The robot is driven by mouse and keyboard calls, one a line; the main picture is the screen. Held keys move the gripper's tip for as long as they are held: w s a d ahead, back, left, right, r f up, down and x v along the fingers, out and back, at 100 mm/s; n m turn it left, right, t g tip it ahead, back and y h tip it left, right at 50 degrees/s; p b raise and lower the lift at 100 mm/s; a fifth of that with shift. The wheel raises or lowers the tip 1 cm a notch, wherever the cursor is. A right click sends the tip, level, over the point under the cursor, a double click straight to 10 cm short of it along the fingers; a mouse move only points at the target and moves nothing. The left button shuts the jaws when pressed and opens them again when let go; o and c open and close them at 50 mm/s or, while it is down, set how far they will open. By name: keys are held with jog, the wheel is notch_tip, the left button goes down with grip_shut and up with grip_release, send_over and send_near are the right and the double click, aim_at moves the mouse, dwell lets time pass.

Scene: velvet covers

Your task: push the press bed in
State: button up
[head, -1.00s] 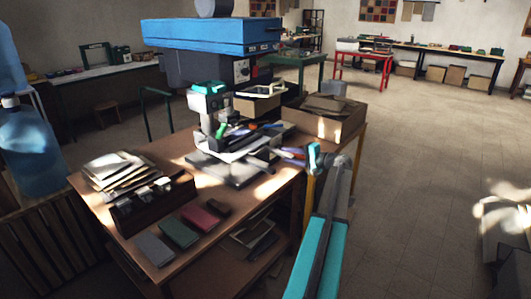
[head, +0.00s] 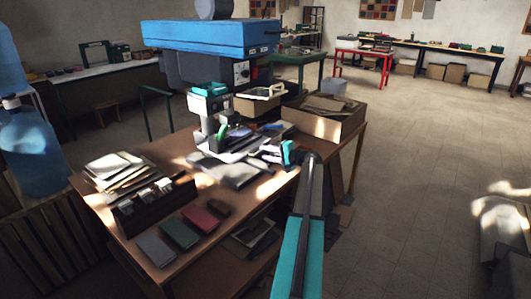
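The press (head: 210,38) with a blue top stands at the back of the wooden worktable. Its bed, a flat dark grey plate (head: 237,176), sticks out towards me from under the press head, with pale sheets or covers around its rear part. My teal and grey arm reaches up from the bottom of the head view. My gripper (head: 268,156) is at the right of the bed, pointing left. Its fingers are small and blend with the clutter there. I cannot tell whether they touch the bed or are open.
A dark rack with papers (head: 155,203) stands at the table's left. Green, red and grey covers (head: 180,233) lie along the front. An open box (head: 325,118) stands behind my gripper. The floor at right is mostly clear.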

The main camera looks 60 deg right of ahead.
jog(key=shift+w+f, duration=0.15)
jog(key=shift+w, duration=0.25)
grip_shut()
jog(key=shift+d, duration=0.2)
